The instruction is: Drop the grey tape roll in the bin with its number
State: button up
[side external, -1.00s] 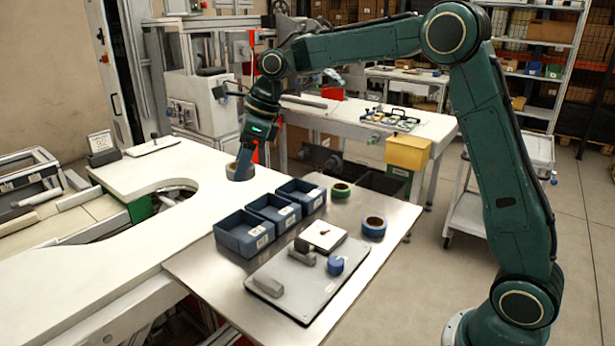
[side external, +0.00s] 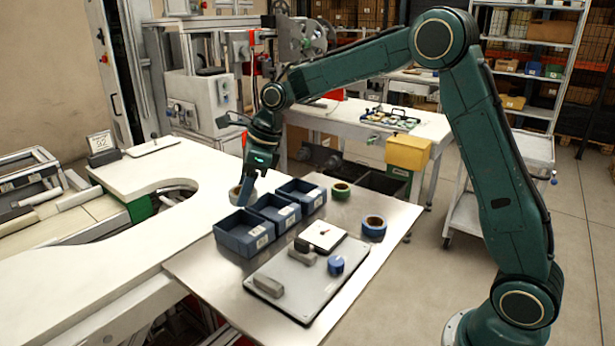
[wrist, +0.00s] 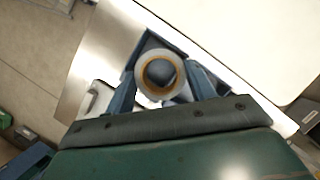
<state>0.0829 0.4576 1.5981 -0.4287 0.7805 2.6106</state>
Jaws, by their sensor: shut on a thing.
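The grey tape roll (side external: 234,196) is held in my gripper (side external: 243,197) above the far side of the blue bins. In the wrist view the roll (wrist: 158,54) shows its brownish core between the two fingers, with a blue bin (wrist: 183,45) behind it. Three blue bins stand in a row on the metal table: left (side external: 234,245), middle (side external: 267,222) and right (side external: 296,202). Each has a white label on its front; the numbers are too small to read. A small sign (side external: 100,141) on the white table at the left seems to read 92.
A green tape roll (side external: 340,191) and a blue tape roll (side external: 373,226) lie right of the bins. A grey tray (side external: 310,287) with a white scale-like block, grey pieces and a blue piece lies in front. The white table (side external: 150,235) is mostly clear.

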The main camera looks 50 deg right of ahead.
jog(key=o, duration=1.1)
jog(key=v, duration=1.4)
jog(key=shift+f, duration=0.1)
jog(key=shift+s, duration=0.1)
